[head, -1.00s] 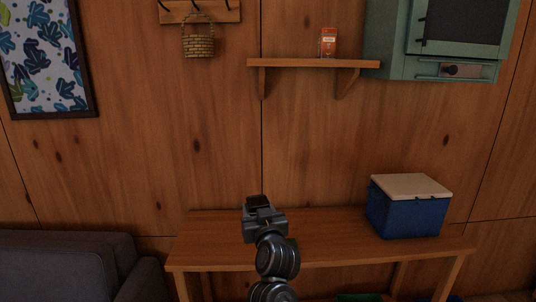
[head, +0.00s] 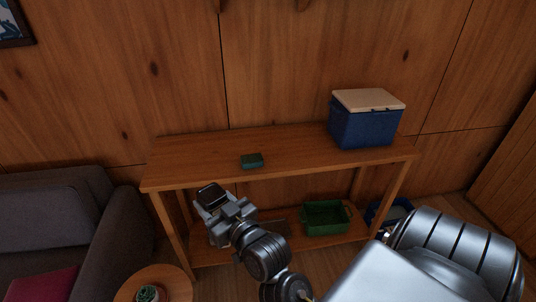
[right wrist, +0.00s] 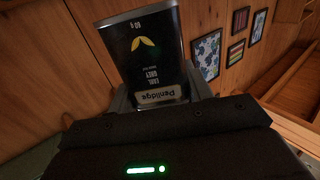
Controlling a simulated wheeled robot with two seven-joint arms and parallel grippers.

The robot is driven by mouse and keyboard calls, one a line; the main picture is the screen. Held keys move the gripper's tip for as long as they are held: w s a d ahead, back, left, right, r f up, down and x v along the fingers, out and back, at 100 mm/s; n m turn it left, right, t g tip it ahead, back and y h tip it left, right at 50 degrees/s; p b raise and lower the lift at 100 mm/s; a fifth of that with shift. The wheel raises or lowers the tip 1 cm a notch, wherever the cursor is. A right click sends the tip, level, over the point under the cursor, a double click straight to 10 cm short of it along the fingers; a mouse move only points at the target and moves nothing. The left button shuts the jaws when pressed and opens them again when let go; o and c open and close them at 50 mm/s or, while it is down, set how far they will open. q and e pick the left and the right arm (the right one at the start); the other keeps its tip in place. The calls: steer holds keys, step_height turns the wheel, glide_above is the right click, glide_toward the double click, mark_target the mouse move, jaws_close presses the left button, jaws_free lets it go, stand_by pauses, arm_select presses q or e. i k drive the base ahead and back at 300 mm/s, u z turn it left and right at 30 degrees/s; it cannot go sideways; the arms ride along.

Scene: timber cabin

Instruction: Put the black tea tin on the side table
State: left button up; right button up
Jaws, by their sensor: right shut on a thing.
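The black tea tin (right wrist: 145,55) has a yellow leaf mark and a pale label, and appears upside down in the right wrist view. My right gripper (head: 217,203) is shut on it. In the head view the tin's dark end (head: 210,191) shows at the gripper's tip, in front of the long wooden table. A small round wooden side table (head: 178,284) stands at the bottom left beside the sofa, partly cut off by the frame. The gripper is above and to the right of it in the picture. My left gripper is not in view.
The long table (head: 290,140) bears a blue cooler (head: 362,126) and a small green box (head: 252,161). A green crate (head: 327,219) sits on its lower shelf. A potted plant (head: 148,293) occupies part of the round table. The dark sofa (head: 125,225) stands left.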

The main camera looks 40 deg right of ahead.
mark_target(197, 166)
steer(key=u, duration=0.5)
steer(key=k, duration=1.2)
steer(key=i, duration=0.5)
steer(key=z, duration=0.7)
steer(key=i, duration=1.35)
steer(key=u, duration=0.85)
